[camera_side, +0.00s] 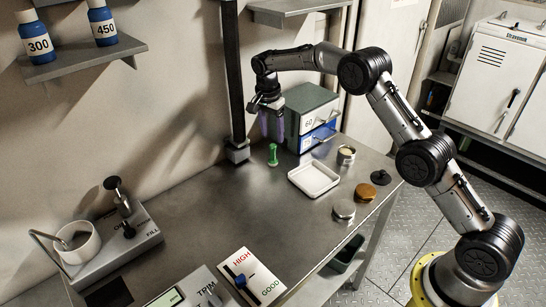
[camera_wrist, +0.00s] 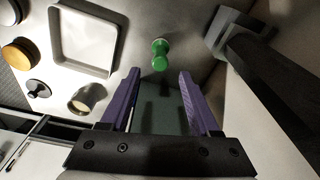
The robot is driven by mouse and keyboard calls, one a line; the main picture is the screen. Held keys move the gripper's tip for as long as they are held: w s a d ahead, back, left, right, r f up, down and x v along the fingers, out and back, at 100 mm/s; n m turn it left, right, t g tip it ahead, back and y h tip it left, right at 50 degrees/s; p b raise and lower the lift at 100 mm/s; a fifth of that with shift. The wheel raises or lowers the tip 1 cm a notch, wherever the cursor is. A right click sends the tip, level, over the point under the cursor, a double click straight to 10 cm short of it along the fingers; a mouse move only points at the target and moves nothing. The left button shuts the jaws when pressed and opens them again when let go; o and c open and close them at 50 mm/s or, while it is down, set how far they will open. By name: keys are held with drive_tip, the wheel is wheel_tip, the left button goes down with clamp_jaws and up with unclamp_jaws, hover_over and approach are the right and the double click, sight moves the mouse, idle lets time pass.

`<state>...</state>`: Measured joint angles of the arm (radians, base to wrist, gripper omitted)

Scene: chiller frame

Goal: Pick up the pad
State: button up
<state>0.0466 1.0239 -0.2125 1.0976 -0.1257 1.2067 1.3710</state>
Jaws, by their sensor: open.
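Nothing is clearly marked as the pad. The candidates are a flat brown disc (camera_side: 365,192) and a black round piece with a knob (camera_side: 381,177), both near the table's right edge. In the wrist view the brown disc (camera_wrist: 19,54) and the black piece (camera_wrist: 38,89) lie at the far left. My gripper (camera_side: 271,133) is open, its purple fingers pointing down above the back of the table, in front of the drawer box and well left of both. In the wrist view my gripper (camera_wrist: 161,78) is empty, with a green peg-like piece (camera_wrist: 160,54) beyond the fingertips.
The drawer box (camera_side: 308,112) stands at the back, beside a dark upright post (camera_side: 235,75). A white tray (camera_side: 314,189), an open tin (camera_side: 346,154) and a silver round tin (camera_side: 344,210) lie on the right. The mid-table is clear; devices stand at the front left.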

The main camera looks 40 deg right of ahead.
sight(273, 145)
drive_tip(key=shift+d+f, duration=0.15)
drive_tip(key=shift+f, duration=1.5)
drive_tip(key=shift+d+f, duration=0.15)
drive_tip(key=shift+f, duration=1.5)
clamp_jaws()
